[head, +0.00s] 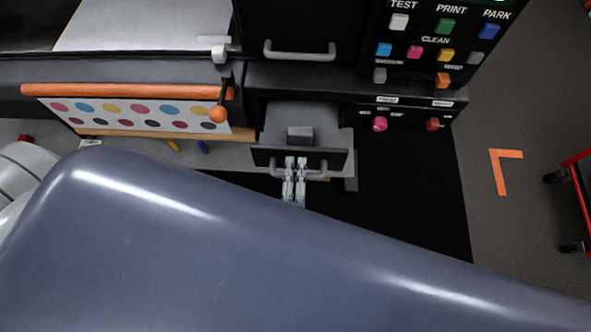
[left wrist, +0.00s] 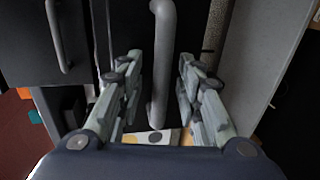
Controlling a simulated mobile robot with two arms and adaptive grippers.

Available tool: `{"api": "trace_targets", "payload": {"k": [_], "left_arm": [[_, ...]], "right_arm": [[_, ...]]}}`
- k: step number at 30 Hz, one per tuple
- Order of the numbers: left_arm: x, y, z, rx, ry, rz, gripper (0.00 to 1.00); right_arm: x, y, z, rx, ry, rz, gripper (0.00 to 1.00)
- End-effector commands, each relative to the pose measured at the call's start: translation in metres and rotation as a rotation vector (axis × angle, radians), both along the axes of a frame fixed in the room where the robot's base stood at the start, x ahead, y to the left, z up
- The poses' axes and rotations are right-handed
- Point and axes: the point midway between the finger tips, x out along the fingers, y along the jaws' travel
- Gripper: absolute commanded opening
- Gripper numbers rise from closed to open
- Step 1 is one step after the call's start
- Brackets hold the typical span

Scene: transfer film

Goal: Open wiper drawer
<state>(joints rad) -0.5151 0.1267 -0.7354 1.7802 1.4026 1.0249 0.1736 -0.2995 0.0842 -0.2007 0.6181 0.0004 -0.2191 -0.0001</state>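The wiper drawer, with a dark front (head: 335,158), stands pulled out from the black machine below the control panel. Its grey tray (head: 300,115) shows, with a dark grey block (head: 300,136) inside. My left gripper (head: 295,170) is at the drawer's grey handle (head: 318,173). In the left wrist view the handle (left wrist: 162,60) runs between the two fingers of my left gripper (left wrist: 160,80). The fingers are apart, with a visible gap on each side of the bar. My large blue-grey arm hides the lower part of the head view. My right gripper is not in view.
A control panel with coloured buttons (head: 447,26) is at upper right. Another handle (head: 300,52) is above the drawer. An orange-ended lever (head: 218,113) and a dotted print sheet (head: 130,115) are to the left. Open floor and a red cart (head: 575,170) lie right.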

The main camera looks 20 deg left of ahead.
Motion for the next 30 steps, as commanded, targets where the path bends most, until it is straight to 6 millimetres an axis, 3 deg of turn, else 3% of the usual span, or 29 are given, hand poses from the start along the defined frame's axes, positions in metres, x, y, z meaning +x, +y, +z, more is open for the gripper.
{"api": "trace_targets", "payload": {"k": [13,30], "left_arm": [[-0.062,-0.018,0.013,-0.001,0.002,0.001,0.33],[-0.067,-0.020,0.015,-0.001,0.001,0.000,0.33]], "right_arm": [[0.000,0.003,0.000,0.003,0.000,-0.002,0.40],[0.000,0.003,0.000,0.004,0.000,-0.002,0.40]]}}
